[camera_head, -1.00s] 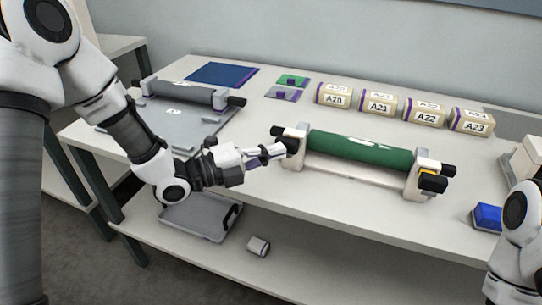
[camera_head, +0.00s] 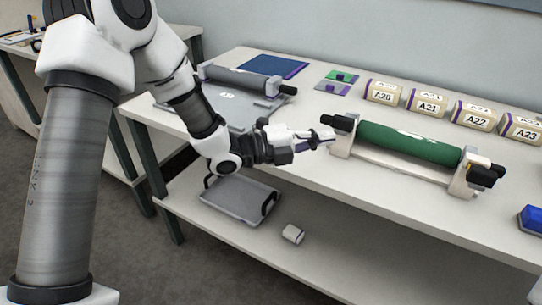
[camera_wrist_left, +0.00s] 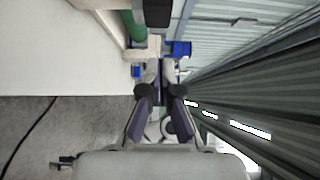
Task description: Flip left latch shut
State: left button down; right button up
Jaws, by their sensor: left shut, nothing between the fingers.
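A green roll (camera_head: 410,143) lies across a cream stand (camera_head: 400,176) at the table's front edge. The black left latch (camera_head: 337,122) is at the top of the stand's left bracket (camera_head: 343,143) and points left; whether it is closed cannot be told. My left gripper (camera_head: 328,136) is shut and empty, its tips just below the latch, at or very near the bracket; contact cannot be told. In the left wrist view, the shut fingers (camera_wrist_left: 158,88) point toward the bracket, with the green roll (camera_wrist_left: 134,24) beyond. The right latch (camera_head: 486,174) is black. My right gripper is out of view.
A grey roll (camera_head: 238,79) on a grey plate lies at the back left, near a blue mat (camera_head: 274,65). Labelled boxes (camera_head: 427,103) line the back. A blue block (camera_head: 532,219) is at the right edge. A grey tray (camera_head: 238,198) and small white box (camera_head: 293,233) are on the lower shelf.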

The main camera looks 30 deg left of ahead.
pick_arm(q)
jog(key=v, duration=0.9)
jog(key=shift+a+p, duration=0.3)
jog(key=shift+p, duration=0.05)
jog(key=shift+f, duration=0.1)
jog(key=shift+f, duration=0.1)
